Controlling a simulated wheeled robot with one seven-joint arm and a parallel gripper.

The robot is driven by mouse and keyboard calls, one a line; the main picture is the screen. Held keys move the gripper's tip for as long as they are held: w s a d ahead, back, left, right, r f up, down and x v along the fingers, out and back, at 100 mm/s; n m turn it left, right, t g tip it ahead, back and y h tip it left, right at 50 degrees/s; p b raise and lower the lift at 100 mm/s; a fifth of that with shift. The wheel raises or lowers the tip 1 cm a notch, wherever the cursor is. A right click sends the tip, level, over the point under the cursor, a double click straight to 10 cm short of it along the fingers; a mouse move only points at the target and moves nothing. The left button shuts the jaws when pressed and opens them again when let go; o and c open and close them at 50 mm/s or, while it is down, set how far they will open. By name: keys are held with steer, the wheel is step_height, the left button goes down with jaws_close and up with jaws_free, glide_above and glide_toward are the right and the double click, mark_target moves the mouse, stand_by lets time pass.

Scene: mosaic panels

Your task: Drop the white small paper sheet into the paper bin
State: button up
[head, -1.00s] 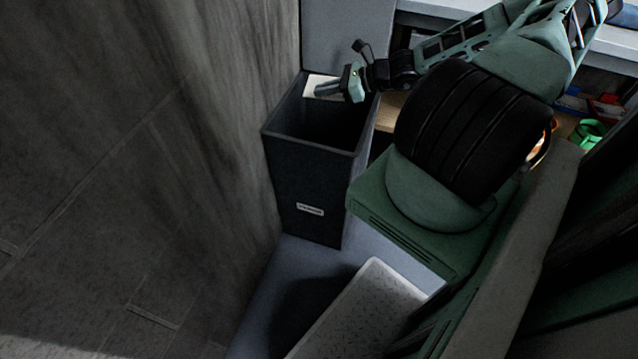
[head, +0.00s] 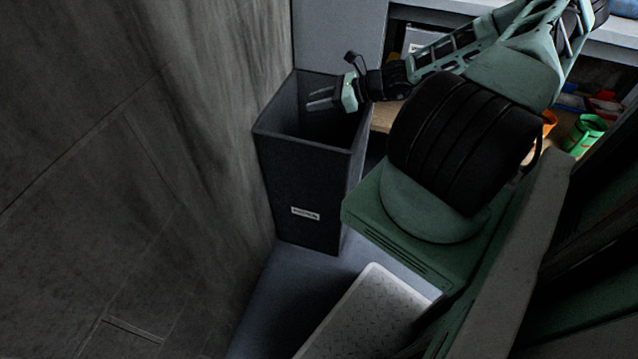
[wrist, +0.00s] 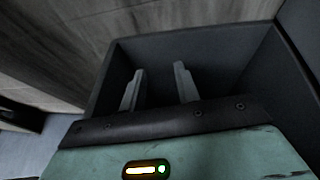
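The paper bin (head: 305,190) is a tall dark box with a small label on its front, standing against the wall. My gripper (head: 318,98) is over the bin's open top, near its back right rim. In the wrist view my gripper (wrist: 158,84) shows two fingers spread apart with nothing between them, pointing into the bin (wrist: 232,60). The white paper sheet is not visible in either current view. The bin's dark inside does not show its bottom.
A dark wooden wall (head: 120,160) runs close along the left of the bin. A light textured tray-like panel (head: 370,315) lies on the floor in front. A shelf at the right holds a green container (head: 584,134) and an orange one (head: 549,122).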

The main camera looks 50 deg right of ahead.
steer(key=shift+s+d, duration=0.1)
steer(key=p+v, duration=0.2)
steer(key=v, duration=1.5)
steer(key=shift+r, duration=0.1)
